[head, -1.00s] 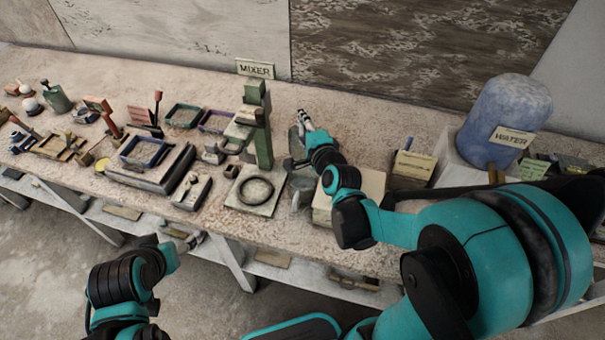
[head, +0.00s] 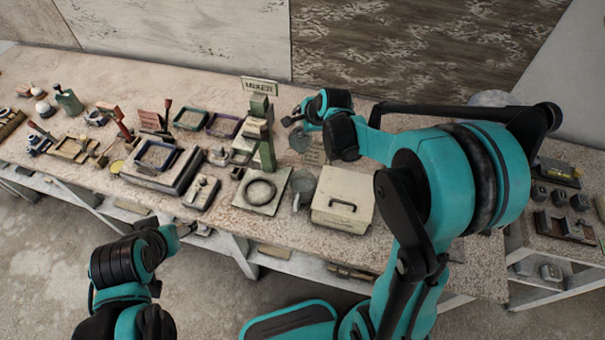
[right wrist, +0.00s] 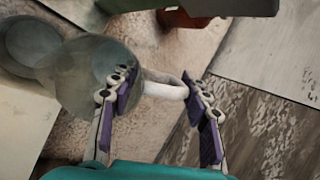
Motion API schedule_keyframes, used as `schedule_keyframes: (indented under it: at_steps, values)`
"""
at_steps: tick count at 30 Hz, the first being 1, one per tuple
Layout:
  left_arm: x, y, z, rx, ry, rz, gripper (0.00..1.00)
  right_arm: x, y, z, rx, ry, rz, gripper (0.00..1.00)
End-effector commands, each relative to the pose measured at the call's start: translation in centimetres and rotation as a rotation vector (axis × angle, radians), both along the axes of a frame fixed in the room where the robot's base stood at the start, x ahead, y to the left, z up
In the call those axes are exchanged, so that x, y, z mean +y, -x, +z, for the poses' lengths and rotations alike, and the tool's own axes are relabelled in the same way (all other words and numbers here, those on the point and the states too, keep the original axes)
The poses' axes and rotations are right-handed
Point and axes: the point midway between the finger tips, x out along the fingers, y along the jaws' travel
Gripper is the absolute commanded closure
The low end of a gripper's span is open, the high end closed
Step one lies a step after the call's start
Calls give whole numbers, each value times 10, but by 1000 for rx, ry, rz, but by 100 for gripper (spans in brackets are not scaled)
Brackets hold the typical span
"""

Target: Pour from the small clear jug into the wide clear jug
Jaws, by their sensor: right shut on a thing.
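The small clear jug (head: 299,141) hangs below my right gripper (head: 294,118) in the head view, behind the wide clear jug. In the right wrist view, the small jug (right wrist: 88,72) has its pale handle between the fingers of my right gripper (right wrist: 160,86), which is shut on it. The wide clear jug (head: 303,187) stands on the bench between the ring plate and the cream box; a round clear shape at upper left in the wrist view looks like it. I cannot tell the jugs' contents. My left gripper (head: 184,230) is at the bench's front edge, its fingers unclear.
The cream box (head: 343,201) with a dark handle stands right of the wide jug. The ring plate (head: 261,191) and the green mixer post (head: 264,140) stand left of it. Trays and tools crowd the left bench. My right arm covers most of the blue water container.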

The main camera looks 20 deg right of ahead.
Motion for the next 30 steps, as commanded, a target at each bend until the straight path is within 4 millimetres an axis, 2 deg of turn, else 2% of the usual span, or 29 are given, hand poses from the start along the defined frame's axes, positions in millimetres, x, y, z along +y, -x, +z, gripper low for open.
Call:
schedule_keyframes:
  at_steps: [1,8,12,18,30]
  values:
    - [0,0,8,0,0,0,34,-1,-3,6,32,-7,1,100]
    - [0,0,17,0,0,0,34,-1,-4,9,136,-27,4,100]
    - [0,0,34,0,0,0,34,0,-3,18,324,-64,10,100]
    - [0,0,40,0,0,0,34,1,0,21,527,-106,17,100]
    - [0,0,39,0,0,0,34,2,2,20,548,-110,19,100]
